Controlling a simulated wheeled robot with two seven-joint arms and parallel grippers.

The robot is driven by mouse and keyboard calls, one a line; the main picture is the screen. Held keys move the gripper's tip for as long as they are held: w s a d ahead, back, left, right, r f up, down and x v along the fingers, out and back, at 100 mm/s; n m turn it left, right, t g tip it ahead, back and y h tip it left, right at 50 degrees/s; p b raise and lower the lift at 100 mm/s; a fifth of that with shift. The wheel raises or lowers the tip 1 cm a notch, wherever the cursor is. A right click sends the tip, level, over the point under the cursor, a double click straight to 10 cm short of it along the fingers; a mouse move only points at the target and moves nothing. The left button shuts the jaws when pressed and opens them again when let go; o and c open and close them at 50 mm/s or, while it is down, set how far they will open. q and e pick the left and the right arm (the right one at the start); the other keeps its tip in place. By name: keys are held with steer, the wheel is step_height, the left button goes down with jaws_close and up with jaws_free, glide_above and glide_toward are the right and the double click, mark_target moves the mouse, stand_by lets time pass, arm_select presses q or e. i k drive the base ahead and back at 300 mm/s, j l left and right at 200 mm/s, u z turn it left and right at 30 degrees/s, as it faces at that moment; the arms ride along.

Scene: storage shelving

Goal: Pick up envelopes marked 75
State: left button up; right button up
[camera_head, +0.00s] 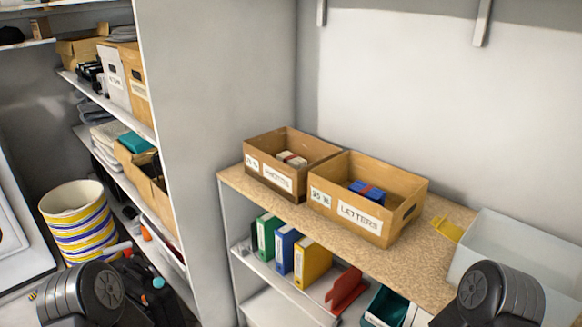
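A cardboard box labelled LETTERS (402,215) stands on the speckled shelf top. A blue bundle with a red band (368,192), possibly envelopes, lies inside it. A cardboard box labelled PHOTOS (268,147) stands to its left, with a pale bundle with a red band (292,159) inside. Each box has a smaller number tag that is too small to read surely. No number 75 can be made out on the bundles. Neither gripper shows; only dark rounded parts of my arms appear at the bottom left and bottom right.
The speckled shelf top (432,262) also holds a yellow object (446,230) and a pale translucent bin (520,250). Green, blue and yellow binders (312,263) and a red holder (345,290) stand below. A striped basket (78,222) and loaded shelves are left.

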mark_target(293, 161)
steer(key=i+j, duration=1.15)
steer(key=z, duration=1.4)
